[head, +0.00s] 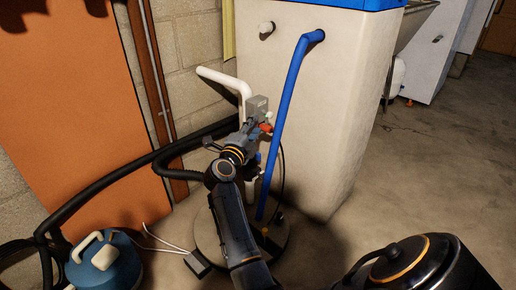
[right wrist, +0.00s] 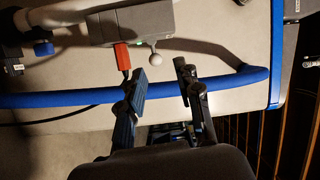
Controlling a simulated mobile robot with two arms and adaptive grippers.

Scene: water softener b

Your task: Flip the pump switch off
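The pump switch is a small grey box (head: 257,106) on the white pipe beside the tank. In the right wrist view the box (right wrist: 135,24) shows a small green light, a red part (right wrist: 122,57) and a short lever with a pale round knob (right wrist: 155,61). My right gripper (right wrist: 160,73) is open, with its two fingertips apart just below the box. The knob appears close to the gap between the tips; contact cannot be told. In the head view the right gripper (head: 246,132) partly covers the area under the box. My left gripper is not in view.
A blue pipe (head: 288,95) runs down the cream tank (head: 340,130), and passes behind the fingers in the right wrist view. Black hoses (head: 120,172) cross at left. A blue canister (head: 115,265) stands lower left. Open floor (head: 445,150) lies at right.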

